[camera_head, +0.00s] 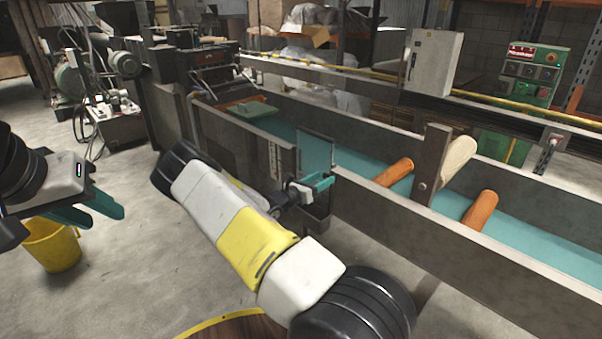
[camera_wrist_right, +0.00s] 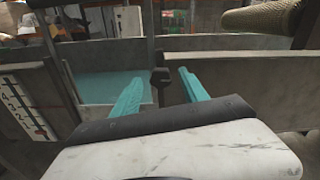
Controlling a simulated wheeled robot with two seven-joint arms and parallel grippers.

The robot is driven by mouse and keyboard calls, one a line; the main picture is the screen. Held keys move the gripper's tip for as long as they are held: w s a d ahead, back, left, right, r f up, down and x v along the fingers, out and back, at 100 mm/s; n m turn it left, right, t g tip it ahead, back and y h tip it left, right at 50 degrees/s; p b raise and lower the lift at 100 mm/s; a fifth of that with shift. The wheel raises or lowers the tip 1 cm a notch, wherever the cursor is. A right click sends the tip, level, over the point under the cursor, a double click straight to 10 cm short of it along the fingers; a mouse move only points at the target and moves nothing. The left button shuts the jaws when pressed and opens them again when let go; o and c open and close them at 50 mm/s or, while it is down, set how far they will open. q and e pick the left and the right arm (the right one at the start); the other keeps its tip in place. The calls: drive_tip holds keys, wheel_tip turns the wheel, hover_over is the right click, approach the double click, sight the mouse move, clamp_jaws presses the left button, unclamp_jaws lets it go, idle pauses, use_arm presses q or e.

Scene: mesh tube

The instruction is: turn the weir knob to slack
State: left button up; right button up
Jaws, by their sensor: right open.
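The weir knob (camera_wrist_right: 160,77) shows in the right wrist view as a small dark piece on a stem. It stands between the two teal fingers of my right gripper (camera_wrist_right: 160,84), with gaps on both sides. In the head view my right gripper (camera_head: 318,185) is at the near wall of the trough, by the weir plate (camera_head: 315,150), and largely hides the knob. A white scale with numerals and a red mark (camera_wrist_right: 22,108) is left of the knob in the right wrist view. My left gripper (camera_head: 97,207) is open and empty at the far left, away from the trough.
The long grey trough (camera_head: 430,242) holds teal water (camera_head: 540,240). A yellow bucket (camera_head: 52,245) is on the floor below my left gripper. A green control panel (camera_head: 530,75) stands behind.

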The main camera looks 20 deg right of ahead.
drive_tip(key=shift+d, duration=0.1)
clamp_jaws()
drive_tip(key=shift+n, duration=0.3)
drive_tip(key=n, duration=0.4)
drive_tip(key=shift+n, duration=0.3)
drive_tip(key=n, duration=0.4)
drive_tip(key=shift+w+f+n, duration=0.1)
drive_tip(key=shift+n, duration=0.2)
drive_tip(key=n, duration=0.4)
drive_tip(key=shift+f+n, duration=0.1)
drive_tip(key=shift+n, duration=2.4)
